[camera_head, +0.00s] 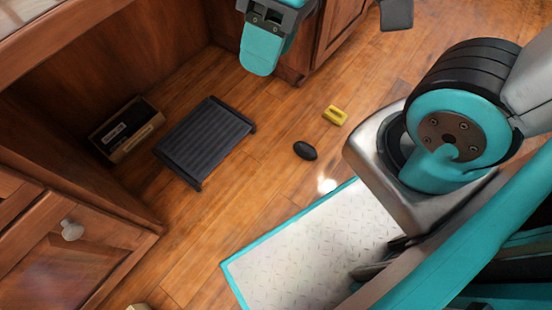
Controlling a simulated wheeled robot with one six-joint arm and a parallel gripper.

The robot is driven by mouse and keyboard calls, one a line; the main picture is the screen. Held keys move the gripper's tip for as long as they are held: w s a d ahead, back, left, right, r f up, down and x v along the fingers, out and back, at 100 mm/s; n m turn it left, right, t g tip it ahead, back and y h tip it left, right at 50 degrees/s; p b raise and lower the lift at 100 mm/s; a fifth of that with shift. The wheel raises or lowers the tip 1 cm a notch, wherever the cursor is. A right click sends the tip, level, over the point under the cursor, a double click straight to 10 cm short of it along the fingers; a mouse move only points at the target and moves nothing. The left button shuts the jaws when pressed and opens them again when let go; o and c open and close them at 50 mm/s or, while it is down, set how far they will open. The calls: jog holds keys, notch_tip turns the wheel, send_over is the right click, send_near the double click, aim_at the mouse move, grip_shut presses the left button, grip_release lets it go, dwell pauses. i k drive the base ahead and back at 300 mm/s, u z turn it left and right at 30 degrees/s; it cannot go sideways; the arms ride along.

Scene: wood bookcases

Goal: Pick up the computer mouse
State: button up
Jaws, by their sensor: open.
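The computer mouse (305,151) is a small dark oval lying on the wood floor near the middle of the head view. My gripper (328,44) is at the top edge of the view, partly cut off. Its teal finger shows on the left and a dark finger part on the right, set wide apart, with nothing seen between them. It is open and apart from the mouse, which lies lower in the picture.
A yellow object (335,115) lies just up and right of the mouse. A black ridged footrest (205,141) and an open box (126,129) with dark contents are to the left. Wood cabinets (75,250) border the left and top.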

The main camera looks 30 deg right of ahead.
aim_at(305, 151)
jog(key=u, duration=2.6)
jog(key=k, duration=0.7)
jog(key=z, duration=2)
